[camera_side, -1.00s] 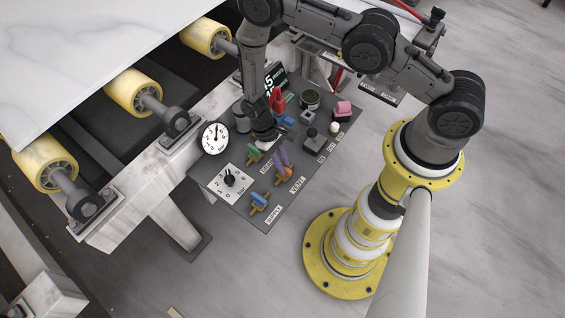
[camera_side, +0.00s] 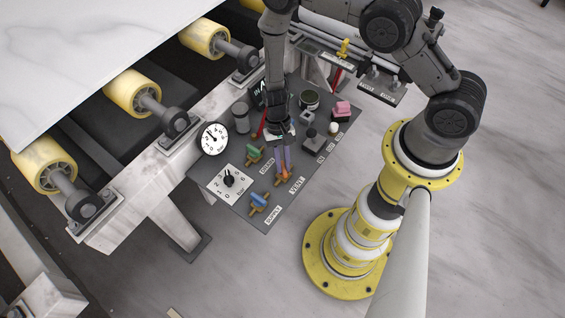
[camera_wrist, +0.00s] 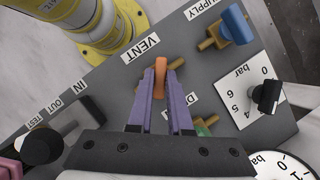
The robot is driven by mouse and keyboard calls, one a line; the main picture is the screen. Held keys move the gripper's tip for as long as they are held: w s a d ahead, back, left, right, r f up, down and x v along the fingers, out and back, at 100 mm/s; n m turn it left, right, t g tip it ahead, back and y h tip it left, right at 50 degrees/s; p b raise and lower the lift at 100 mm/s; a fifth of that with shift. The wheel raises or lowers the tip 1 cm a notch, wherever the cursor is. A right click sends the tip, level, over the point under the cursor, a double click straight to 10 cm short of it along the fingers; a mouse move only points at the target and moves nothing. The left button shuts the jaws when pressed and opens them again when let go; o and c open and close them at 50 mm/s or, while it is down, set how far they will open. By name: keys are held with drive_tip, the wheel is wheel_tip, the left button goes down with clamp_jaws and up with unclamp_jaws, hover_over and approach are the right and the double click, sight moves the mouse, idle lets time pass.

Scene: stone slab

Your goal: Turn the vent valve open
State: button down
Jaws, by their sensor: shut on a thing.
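The vent valve has an orange handle (camera_wrist: 160,72), which stands beside the VENT label (camera_wrist: 141,48) in the wrist view. My gripper (camera_wrist: 160,80) has its two purple fingers closed on either side of this handle. In the side view the orange handle (camera_side: 288,173) shows only partly at the tips of the fingers (camera_side: 284,162). The fingers hide much of the valve body. The round pressure gauge (camera_side: 214,138) stands at the panel's left edge, with its needle pointing up and left.
The blue supply valve handle (camera_side: 260,198) and the green drain valve handle (camera_side: 254,154) stand close to my fingers. A white dial plate (camera_side: 219,189) with a black knob lies left of them. Several knobs and a pink block (camera_side: 342,107) occupy the panel's right part.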

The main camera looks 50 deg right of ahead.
drive_tip(key=m+t, duration=0.1)
drive_tip(key=m, duration=0.1)
drive_tip(key=m+t+y, duration=0.1)
drive_tip(key=m, duration=0.2)
drive_tip(key=shift+s+d+m, duration=0.1)
drive_tip(key=shift+m, duration=0.2)
drive_tip(key=shift+s+m+t+y, duration=0.1)
drive_tip(key=shift+m+t+y, duration=0.45)
drive_tip(key=shift+m, duration=1.65)
drive_tip(key=shift+t+h, duration=0.25)
drive_tip(key=c, duration=0.8)
unclamp_jaws()
drive_tip(key=shift+c, duration=0.2)
drive_tip(key=v, duration=1.4)
drive_tip(key=shift+s+f, duration=0.1)
